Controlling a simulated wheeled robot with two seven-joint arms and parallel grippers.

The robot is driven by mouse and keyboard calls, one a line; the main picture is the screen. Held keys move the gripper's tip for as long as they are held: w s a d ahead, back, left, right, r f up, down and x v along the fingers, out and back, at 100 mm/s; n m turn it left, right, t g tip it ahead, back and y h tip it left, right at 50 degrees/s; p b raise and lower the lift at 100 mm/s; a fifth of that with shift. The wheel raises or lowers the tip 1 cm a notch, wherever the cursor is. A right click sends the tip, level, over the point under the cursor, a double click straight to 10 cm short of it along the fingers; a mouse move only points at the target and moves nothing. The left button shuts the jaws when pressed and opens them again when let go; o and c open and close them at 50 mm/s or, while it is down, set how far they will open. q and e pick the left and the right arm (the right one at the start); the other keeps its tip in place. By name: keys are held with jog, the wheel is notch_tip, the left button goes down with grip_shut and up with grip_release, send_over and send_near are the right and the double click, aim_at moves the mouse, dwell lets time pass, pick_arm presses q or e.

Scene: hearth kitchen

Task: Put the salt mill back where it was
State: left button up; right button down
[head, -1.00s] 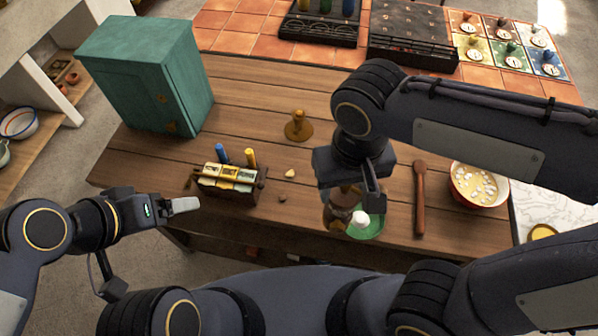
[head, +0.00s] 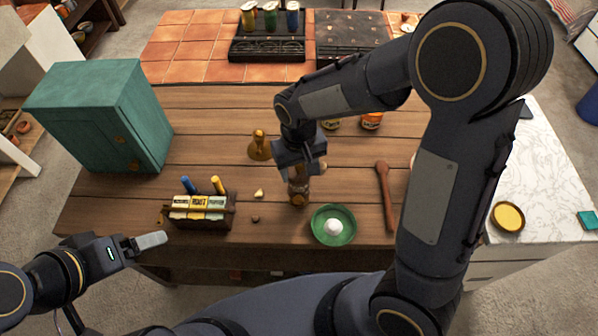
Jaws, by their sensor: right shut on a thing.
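The salt mill (head: 298,192), brown and upright, hangs below my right gripper (head: 298,170), which is shut on its upper part. The gripper hides the mill's top. I cannot tell whether its base touches the wooden table (head: 220,115). The mill is just left of a green dish (head: 333,239) holding a white round thing (head: 333,226). My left gripper (head: 145,242) is off the table's front left edge, apart from everything; its finger gap is not clear.
A brass-coloured figure (head: 260,147) stands behind and left of the mill. A spice rack (head: 202,219) with labelled packets and two small pieces lie to its left. A wooden spoon (head: 385,195) lies right. A teal cabinet (head: 98,115) stands back left. My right arm hides part of the table's right side.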

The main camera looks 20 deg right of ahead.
jog(key=shift+f, duration=1.25)
jog(key=c, duration=0.6)
grip_release()
jog(key=shift+s, duration=0.1)
jog(key=shift+o, duration=0.2)
notch_tip(320, 180, up, 12)
jog(key=shift+r, duration=0.1)
jog(key=s+d+r+m+t+y, duration=0.1)
jog(key=s+d, duration=0.3)
jog(key=s, duration=0.4)
jog(key=s+d+r+m+t+y, duration=0.1)
jog(key=s+d+t, duration=0.3)
jog(key=s, duration=0.4)
jog(key=shift+d+r+m+t+y, duration=0.35)
jog(key=shift+d+y, duration=0.25)
jog(key=shift+y, duration=0.3)
